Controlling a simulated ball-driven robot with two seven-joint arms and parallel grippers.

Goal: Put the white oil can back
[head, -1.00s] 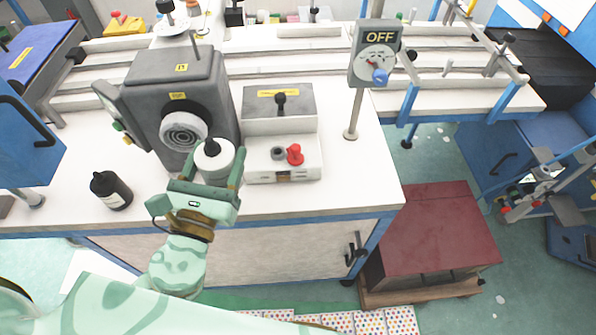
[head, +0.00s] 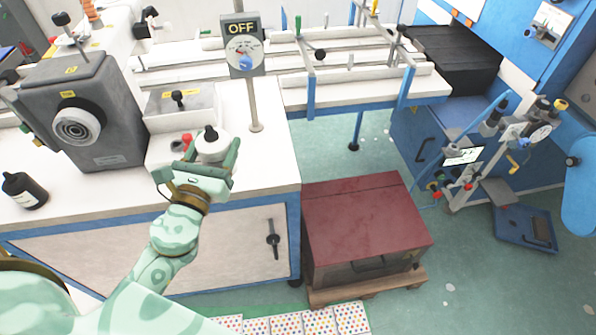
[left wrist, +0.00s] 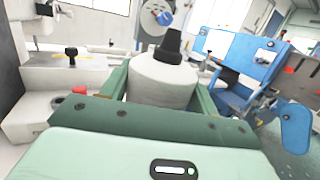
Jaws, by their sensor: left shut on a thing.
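The white oil can (head: 212,148) has a black cap and is upright in my left gripper (head: 208,160). The gripper is shut on it, with one finger on each side. In the left wrist view the can (left wrist: 162,82) stands between the green fingers of the gripper (left wrist: 163,95). In the head view it appears in front of the table's right part, near the red knob. I cannot tell the can's exact height above the tabletop. My right gripper is not in view.
A black bottle (head: 24,190) stands on the white table (head: 262,165) at left. A grey machine (head: 84,112) is behind it. The OFF switch post (head: 252,100) rises at the table's right end. A dark red box (head: 366,222) stands on the floor, right of the table.

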